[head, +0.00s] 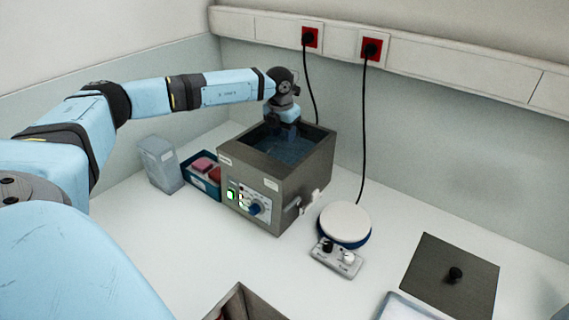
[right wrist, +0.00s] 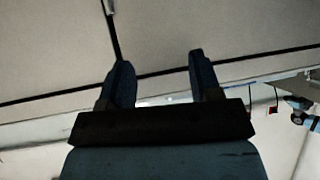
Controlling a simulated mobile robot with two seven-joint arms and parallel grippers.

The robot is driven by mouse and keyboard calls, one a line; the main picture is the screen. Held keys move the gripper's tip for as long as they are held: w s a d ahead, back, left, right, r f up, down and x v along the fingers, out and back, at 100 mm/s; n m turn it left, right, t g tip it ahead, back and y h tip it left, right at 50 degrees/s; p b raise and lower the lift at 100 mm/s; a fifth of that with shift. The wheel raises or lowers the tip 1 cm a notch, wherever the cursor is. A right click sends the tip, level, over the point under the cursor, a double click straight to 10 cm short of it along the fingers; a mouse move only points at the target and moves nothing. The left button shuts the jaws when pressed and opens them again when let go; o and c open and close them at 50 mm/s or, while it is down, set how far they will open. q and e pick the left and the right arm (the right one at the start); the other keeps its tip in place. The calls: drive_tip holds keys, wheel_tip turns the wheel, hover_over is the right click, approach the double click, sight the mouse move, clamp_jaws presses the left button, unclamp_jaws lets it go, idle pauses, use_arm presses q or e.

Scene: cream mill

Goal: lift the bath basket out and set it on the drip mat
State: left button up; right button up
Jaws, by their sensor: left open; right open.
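The water bath (head: 262,182) is a grey metal box with an open top and a control panel on its front. Bluish water or a dark interior (head: 290,150) shows inside it. I cannot make out the basket there; my left wrist and the bath walls hide part of the inside. My left gripper (head: 286,128) points down into the bath opening near its back, with the fingertips not clearly visible. My right gripper (right wrist: 163,85) shows in the right wrist view with its two fingers apart and nothing between them. I cannot pick out the drip mat for certain; a pale tray edge (head: 405,308) shows at the bottom.
A white-topped stirrer (head: 345,222) stands right of the bath. A dark lid with a knob (head: 452,275) lies further right. A metal box edge (head: 240,300) shows at the bottom.

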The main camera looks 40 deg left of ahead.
sight(284, 141)
use_arm(q)
wheel_tip(284, 141, down, 4)
drive_tip(key=shift+w+r+p, duration=0.15)
drive_tip(key=shift+p, duration=0.45)
drive_tip(key=shift+w+f, duration=0.15)
drive_tip(key=shift+f, duration=0.35)
clamp_jaws()
drive_tip(key=shift+r, duration=0.15)
